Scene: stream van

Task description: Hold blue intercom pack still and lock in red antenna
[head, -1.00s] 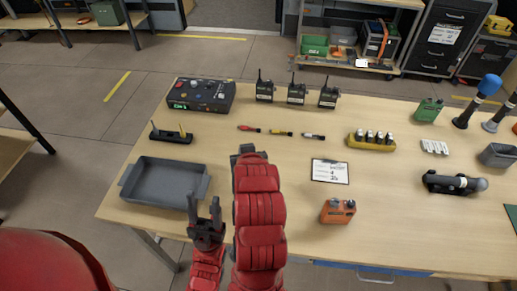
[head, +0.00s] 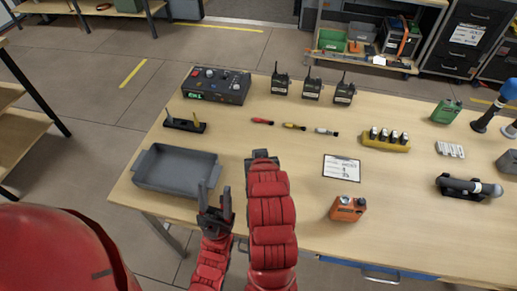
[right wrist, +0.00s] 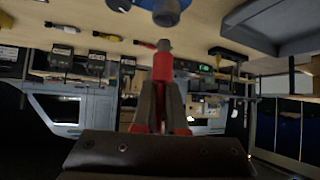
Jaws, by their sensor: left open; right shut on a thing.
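My left gripper (head: 215,205) is open and empty in the head view, over the front right corner of the grey tray. My right gripper (right wrist: 158,108) is shut on an upright red piece (right wrist: 162,66) with a grey tip, seen in the right wrist view; it looks like the red antenna. In the head view my right arm hides what it holds. A blue round-ended thing (right wrist: 166,12) is cut off at the top of the wrist view, close to the grey tip. I cannot tell whether it is the intercom pack or whether they touch. No blue pack shows in the head view.
On the table are a grey tray (head: 176,184), a black control box (head: 215,86), a holder (head: 184,125), several radios, small red, yellow and white pieces, a clipboard (head: 341,168) and an orange pack (head: 347,209). Table between tray and small pieces is clear.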

